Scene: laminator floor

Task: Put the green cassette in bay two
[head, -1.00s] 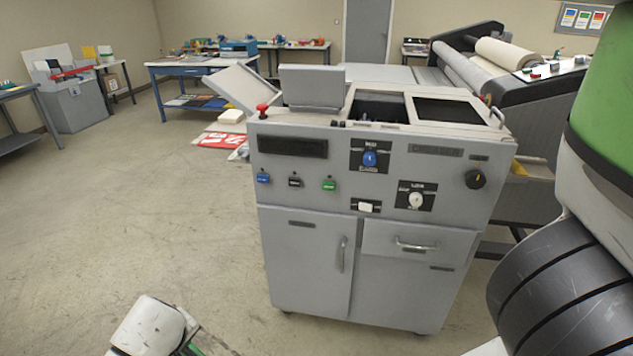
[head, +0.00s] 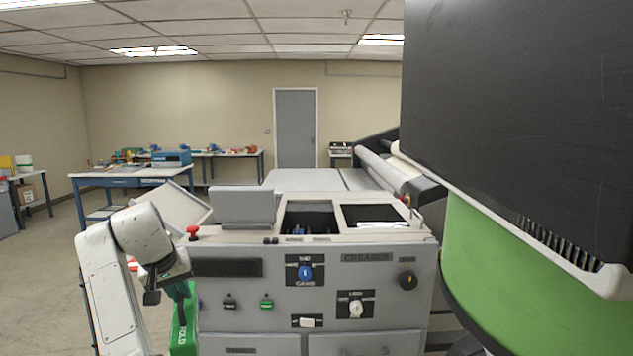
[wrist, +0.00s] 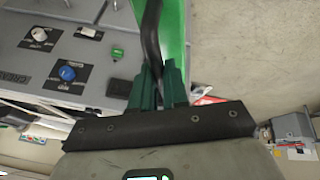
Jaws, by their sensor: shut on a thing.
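The green cassette (head: 185,325) hangs from my gripper (head: 178,284) at the lower left of the head view, in front of the machine's left side. White lettering shows on it. In the wrist view, the cassette (wrist: 174,32) runs up from between the dark green fingertips (wrist: 158,88), which are shut on it. A dark curved strip crosses it there. The grey creaser machine (head: 380,275) has a left opening (head: 309,219) and a right opening (head: 374,215) in its top. The labels by the openings are too small to read, so I cannot tell which is bay two.
A red knob (head: 193,231) and a raised grey panel (head: 243,205) stand on the machine's top left, with a slanted tray (head: 181,206) beside them. Rollers (head: 385,172) stand behind at right. Blue-legged workbench (head: 130,178) is at back left.

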